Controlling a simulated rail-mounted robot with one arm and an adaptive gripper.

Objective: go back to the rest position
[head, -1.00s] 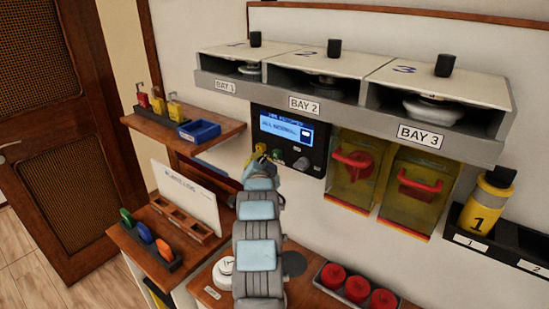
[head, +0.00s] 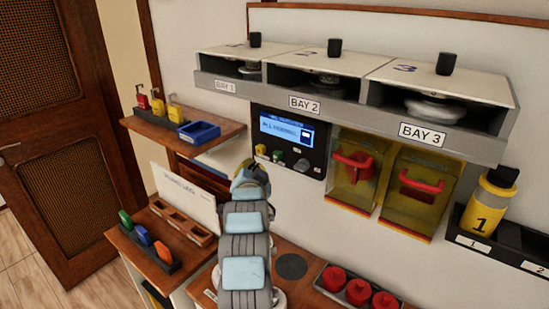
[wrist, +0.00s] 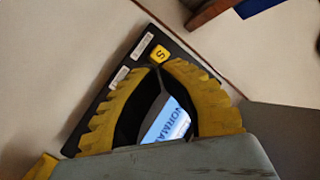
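The grey bay shelf (head: 345,103) juts out above the panel. Yellow covers with red handles (head: 352,163) are to the right. A wooden shelf (head: 205,148) with padlocks and a blue tray (head: 199,132) is to the left. Red knobs (head: 358,292) stand in a rack at the bottom.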

